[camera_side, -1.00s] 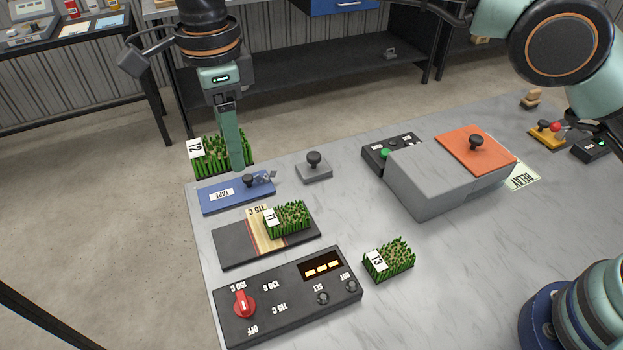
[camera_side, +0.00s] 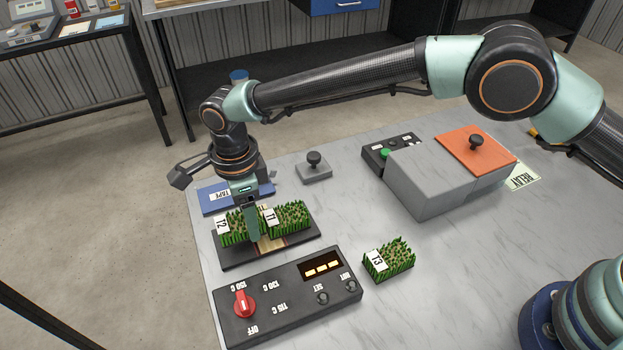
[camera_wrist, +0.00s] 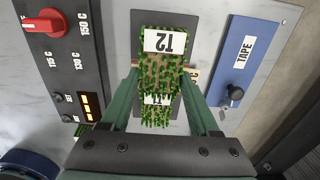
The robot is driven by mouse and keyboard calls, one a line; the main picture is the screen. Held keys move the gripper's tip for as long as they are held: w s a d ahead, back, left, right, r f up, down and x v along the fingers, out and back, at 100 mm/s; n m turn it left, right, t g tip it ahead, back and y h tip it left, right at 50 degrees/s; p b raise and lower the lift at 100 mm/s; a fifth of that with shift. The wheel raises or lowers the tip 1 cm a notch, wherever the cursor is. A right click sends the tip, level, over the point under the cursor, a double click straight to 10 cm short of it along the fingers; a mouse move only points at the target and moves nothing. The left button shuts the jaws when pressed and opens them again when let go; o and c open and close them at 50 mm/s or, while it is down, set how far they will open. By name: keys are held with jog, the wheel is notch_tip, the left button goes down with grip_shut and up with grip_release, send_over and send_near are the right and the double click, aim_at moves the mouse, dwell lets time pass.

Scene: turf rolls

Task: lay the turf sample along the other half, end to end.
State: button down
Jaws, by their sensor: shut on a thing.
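The turf sample tagged T2 (camera_side: 233,230) is between my gripper's (camera_side: 252,226) fingers, low over the left part of the dark plate (camera_side: 304,239). The turf sample T1 (camera_side: 290,216) lies on the plate's right part. T2 and T1 are in line, end to end, and look close to touching; a small gap cannot be ruled out. In the wrist view, T2 (camera_wrist: 164,68) is nearer the top and T1 (camera_wrist: 157,114) is just below it, with a finger on each side. Whether T2 rests fully on the plate cannot be told. T3 (camera_side: 388,262) stands apart on the bench.
The control box with a red knob (camera_side: 243,304) is in front of the plate. The blue tape holder (camera_side: 214,199) is behind it. A grey block with an orange lid (camera_side: 474,157) stands at the right. The bench between T1 and the block is clear.

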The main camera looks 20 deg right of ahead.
notch_tip(320, 180, down, 3)
jog(key=shift+r, duration=0.2)
jog(key=shift+c, duration=0.6)
grip_release()
